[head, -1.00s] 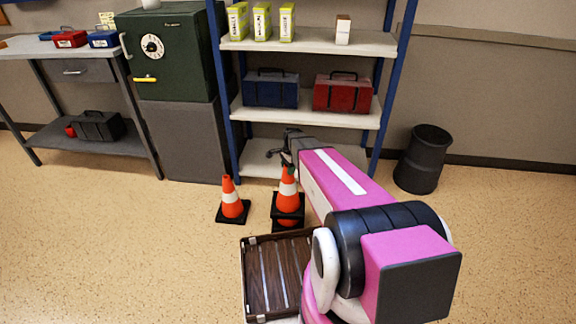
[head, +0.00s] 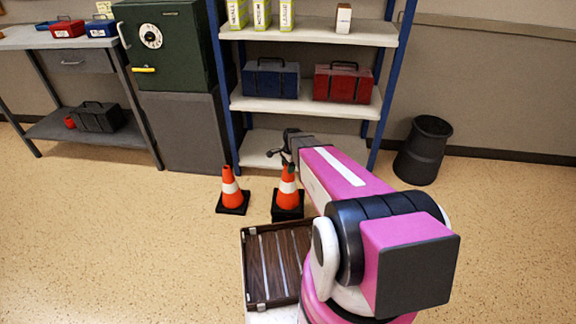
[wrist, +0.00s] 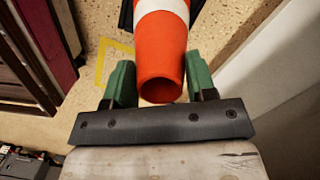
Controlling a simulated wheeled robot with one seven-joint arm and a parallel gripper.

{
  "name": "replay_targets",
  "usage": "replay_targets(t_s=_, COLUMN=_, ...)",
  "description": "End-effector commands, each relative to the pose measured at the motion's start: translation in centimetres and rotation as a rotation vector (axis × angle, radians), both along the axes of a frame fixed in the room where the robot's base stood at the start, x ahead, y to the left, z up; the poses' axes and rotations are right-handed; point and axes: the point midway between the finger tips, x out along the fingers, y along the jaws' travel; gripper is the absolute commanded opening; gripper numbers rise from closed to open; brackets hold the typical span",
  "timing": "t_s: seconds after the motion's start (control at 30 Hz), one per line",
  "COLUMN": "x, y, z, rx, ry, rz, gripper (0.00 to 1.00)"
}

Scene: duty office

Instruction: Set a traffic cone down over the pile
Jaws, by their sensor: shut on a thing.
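My gripper (head: 288,160) is above the floor in front of the shelf rack, at the top of an orange traffic cone (head: 288,187) with a white band. The wrist view shows its green fingers (wrist: 160,75) on both sides of the cone's narrow open top (wrist: 162,50), shut on it. Another orange cone (head: 231,188) stands alone to the left.
A brown slatted case (head: 270,265) lies close in front of the pile. The shelf rack (head: 262,148) stands behind, with a blue toolbox (head: 271,79) and a red one (head: 343,83). A black bin (head: 423,150) is at right. Floor left of the lone cone is clear.

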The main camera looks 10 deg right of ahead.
Motion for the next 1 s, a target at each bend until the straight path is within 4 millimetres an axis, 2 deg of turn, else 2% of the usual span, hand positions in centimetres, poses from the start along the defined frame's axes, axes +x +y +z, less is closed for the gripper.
replay_targets(t_s=0.37, x=0.0, y=0.0, z=-0.1, rx=0.000, ry=-0.001, rz=0.000, gripper=0.00)
replay_targets(t_s=0.4, x=0.0, y=0.0, z=-0.1, rx=0.000, ry=-0.001, rz=0.000, gripper=0.61)
replay_targets(t_s=0.47, x=0.0, y=0.0, z=-0.1, rx=0.000, ry=-0.001, rz=0.000, gripper=0.81)
replay_targets(t_s=0.77, x=0.0, y=0.0, z=-0.1, rx=0.000, ry=0.000, rz=0.000, gripper=0.81)
replay_targets(t_s=0.87, x=0.0, y=-0.1, z=0.5, rx=-0.001, ry=-0.001, rz=0.000, gripper=0.81)
replay_targets(t_s=1.0, x=0.0, y=-0.3, z=2.5, rx=0.000, ry=-0.002, rz=0.000, gripper=0.81)
